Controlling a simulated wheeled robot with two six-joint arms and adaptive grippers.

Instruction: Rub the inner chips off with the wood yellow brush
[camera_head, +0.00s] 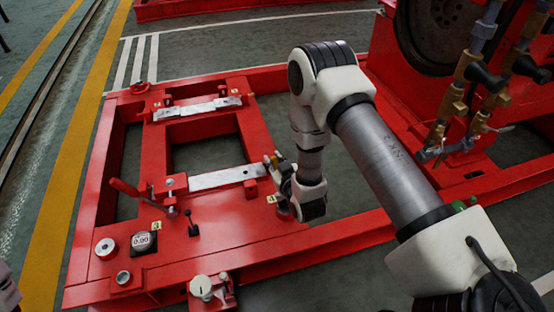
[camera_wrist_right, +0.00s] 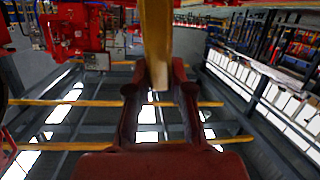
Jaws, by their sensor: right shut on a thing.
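My right gripper (camera_head: 275,166) is at the right end of the nearer metal plate (camera_head: 222,178) on the red frame. In the right wrist view the gripper (camera_wrist_right: 160,80) is shut on the yellow wooden brush (camera_wrist_right: 156,40), whose handle stands between the two dark red fingers. In the head view only a small yellowish part shows at the gripper, and the bristles cannot be made out. I cannot tell whether the brush touches the plate. A second metal plate (camera_head: 198,109) lies farther back. Chips are too small to make out. My left gripper is not in view.
The red frame (camera_head: 240,230) carries a red lever (camera_head: 130,190), a small black lever (camera_head: 192,225), a gauge reading 0.00 (camera_head: 143,241) and a pale knob (camera_head: 201,287). A red engine with a dark wheel (camera_head: 440,35) and brass valves (camera_head: 462,75) stands at right.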

